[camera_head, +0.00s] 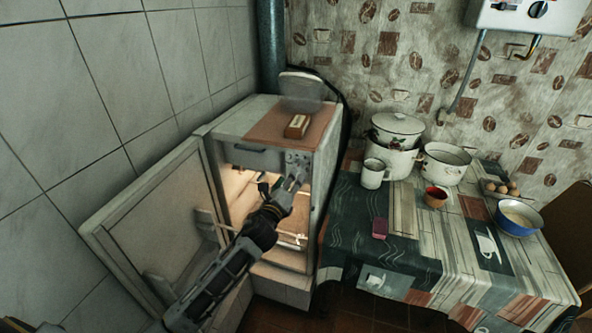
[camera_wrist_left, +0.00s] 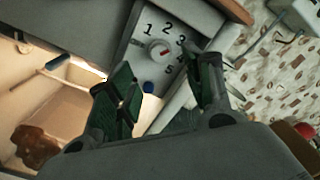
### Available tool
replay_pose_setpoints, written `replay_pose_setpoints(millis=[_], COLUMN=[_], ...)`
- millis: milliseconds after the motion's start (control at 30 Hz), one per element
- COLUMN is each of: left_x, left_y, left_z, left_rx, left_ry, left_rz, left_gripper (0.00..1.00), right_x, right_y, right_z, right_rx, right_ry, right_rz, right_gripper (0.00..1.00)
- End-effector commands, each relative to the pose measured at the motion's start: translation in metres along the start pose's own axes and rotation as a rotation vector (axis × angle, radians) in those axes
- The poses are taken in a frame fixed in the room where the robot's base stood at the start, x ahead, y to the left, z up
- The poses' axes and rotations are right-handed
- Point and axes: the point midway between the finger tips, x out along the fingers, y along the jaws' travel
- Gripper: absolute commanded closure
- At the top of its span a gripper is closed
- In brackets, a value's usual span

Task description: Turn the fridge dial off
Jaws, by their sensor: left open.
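The fridge (camera_head: 228,125) stands with its door (camera_head: 160,205) swung wide to the left and its inside lit. The dial (camera_wrist_left: 160,51) is a pale round knob with a red mark on a grey panel, ringed by the numbers 1 to 5. My left gripper (camera_head: 288,183) reaches into the fridge opening just below the dial panel (camera_head: 298,160). In the left wrist view, its dark green fingers (camera_wrist_left: 164,88) are spread and empty. The dial shows beyond them, and they appear apart from it. My right gripper is not in view.
A small box (camera_head: 297,126) lies on the fridge top. A dark hose (camera_head: 346,115) runs by its right side. The table (camera_head: 410,245) to the right holds enamel pots (camera_head: 445,163), a mug (camera_head: 374,174), eggs and a blue bowl (camera_head: 518,219).

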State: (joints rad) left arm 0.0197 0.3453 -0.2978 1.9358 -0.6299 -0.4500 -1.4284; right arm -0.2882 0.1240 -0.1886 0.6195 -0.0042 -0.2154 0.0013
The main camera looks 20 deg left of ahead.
Motion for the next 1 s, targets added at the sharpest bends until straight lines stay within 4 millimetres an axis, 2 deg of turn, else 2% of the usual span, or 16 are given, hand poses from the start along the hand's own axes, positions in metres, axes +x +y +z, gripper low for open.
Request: replay_pose_setpoints(millis=[600, 1000], left_x=[0.055, 0.071], left_y=[0.0, 0.0], left_z=[0.0, 0.0], left_rx=[-0.001, -0.001], left_ry=[-0.001, 0.0], left_rz=[0.001, 0.0], left_gripper=[0.49, 0.49], right_x=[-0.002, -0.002], right_y=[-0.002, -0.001], right_z=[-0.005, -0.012], right_rx=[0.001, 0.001], right_ry=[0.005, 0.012], right_rz=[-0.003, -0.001], right_gripper=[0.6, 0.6])
